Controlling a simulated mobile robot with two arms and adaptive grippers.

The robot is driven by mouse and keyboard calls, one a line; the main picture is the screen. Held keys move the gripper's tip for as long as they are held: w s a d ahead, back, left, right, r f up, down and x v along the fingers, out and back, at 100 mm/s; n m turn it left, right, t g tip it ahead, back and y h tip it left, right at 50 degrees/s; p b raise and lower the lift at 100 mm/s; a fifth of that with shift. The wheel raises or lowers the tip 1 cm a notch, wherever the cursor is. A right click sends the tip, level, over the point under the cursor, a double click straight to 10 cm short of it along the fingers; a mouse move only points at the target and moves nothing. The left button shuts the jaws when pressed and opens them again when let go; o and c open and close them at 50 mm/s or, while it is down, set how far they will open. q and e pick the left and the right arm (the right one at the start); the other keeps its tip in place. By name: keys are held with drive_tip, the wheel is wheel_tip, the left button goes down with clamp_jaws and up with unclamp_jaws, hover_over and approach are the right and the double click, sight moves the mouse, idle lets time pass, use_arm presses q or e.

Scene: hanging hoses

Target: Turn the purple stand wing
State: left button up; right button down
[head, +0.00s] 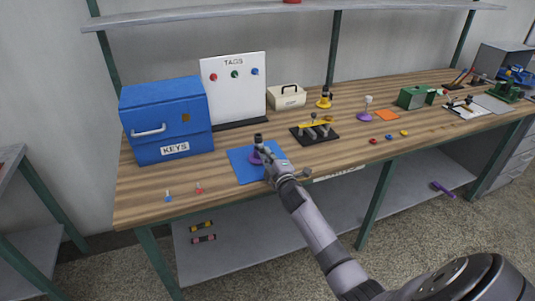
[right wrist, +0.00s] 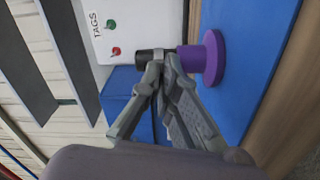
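A purple stand (head: 255,158) with a dark top is on the blue mat (head: 243,171). In the right wrist view its round purple base (right wrist: 214,58) and stem lie sideways in the picture, with a grey collar and a black end. My right gripper (head: 266,155) is at the stand's upper part. In the right wrist view its fingertips (right wrist: 160,66) are close together at the grey collar, and the wing between them is mostly hidden. A second purple stand (head: 365,116) with a pale top is farther right on the bench. My left gripper is not in view.
A blue KEYS box (head: 165,118) and a white TAGS board (head: 236,88) stand behind the mat. A black rack (head: 315,133) is to its right. Small tags (head: 199,188) lie at the front left. The bench (head: 230,194) is bare around the mat's front.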

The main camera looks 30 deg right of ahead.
drive_tip(key=m, duration=0.5)
drive_tip(key=shift+a+f+m+p, duration=0.1)
drive_tip(key=shift+f+m+p, duration=0.05)
drive_tip(key=shift+m+p, duration=0.2)
drive_tip(key=shift+a+f+m+p, duration=0.15)
drive_tip(key=shift+m+p, duration=0.15)
drive_tip(key=shift+m, duration=1.85)
drive_tip(key=c, duration=2.3)
unclamp_jaws()
drive_tip(key=o, duration=0.5)
drive_tip(key=shift+c, duration=0.2)
drive_tip(key=v, duration=1.2)
